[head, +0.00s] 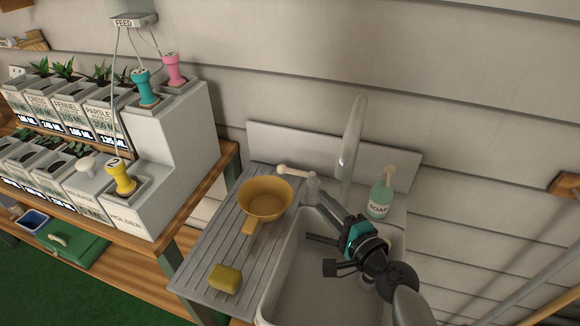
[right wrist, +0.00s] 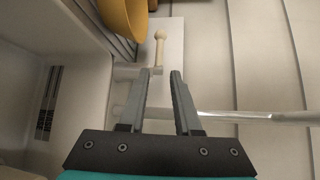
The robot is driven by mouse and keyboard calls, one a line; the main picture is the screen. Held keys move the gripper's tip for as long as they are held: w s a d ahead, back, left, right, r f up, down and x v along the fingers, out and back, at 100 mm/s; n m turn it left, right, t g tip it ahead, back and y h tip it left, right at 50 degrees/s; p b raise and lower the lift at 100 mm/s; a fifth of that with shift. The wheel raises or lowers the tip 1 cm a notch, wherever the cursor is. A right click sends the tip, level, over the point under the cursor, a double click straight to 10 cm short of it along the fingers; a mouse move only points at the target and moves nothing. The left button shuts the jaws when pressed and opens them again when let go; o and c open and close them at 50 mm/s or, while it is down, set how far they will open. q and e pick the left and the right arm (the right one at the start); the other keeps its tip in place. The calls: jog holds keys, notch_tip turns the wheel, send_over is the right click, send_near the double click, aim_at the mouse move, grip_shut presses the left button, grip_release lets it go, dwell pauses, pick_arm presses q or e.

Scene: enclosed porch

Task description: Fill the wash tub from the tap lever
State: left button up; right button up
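The pale wash tub (head: 335,285) is set into the grey counter at lower centre; its visible inside looks empty. The tap stands behind it, with a cream, round-ended lever (head: 293,171) pointing left and a tall curved clear-grey spout (head: 352,140). My right gripper (head: 316,223) is over the tub's back left part, fingers apart and empty, pointing toward the tap. In the right wrist view the lever (right wrist: 159,48) is just beyond and between the open fingertips (right wrist: 159,73), apart from them as far as I can tell. The left gripper is not in view.
A yellow handled pan (head: 266,197) and a yellow sponge (head: 225,278) sit on the ribbed drainboard (head: 210,245). A green soap bottle (head: 379,198) stands right of the spout. Planters and coloured knobs fill the wooden shelf at left. The siding wall is close behind.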

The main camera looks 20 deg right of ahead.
aim_at(294, 170)
jog(key=b+x, duration=0.2)
jog(key=x, duration=1.3)
jog(key=shift+s, duration=0.1)
grip_shut()
dwell(1.2)
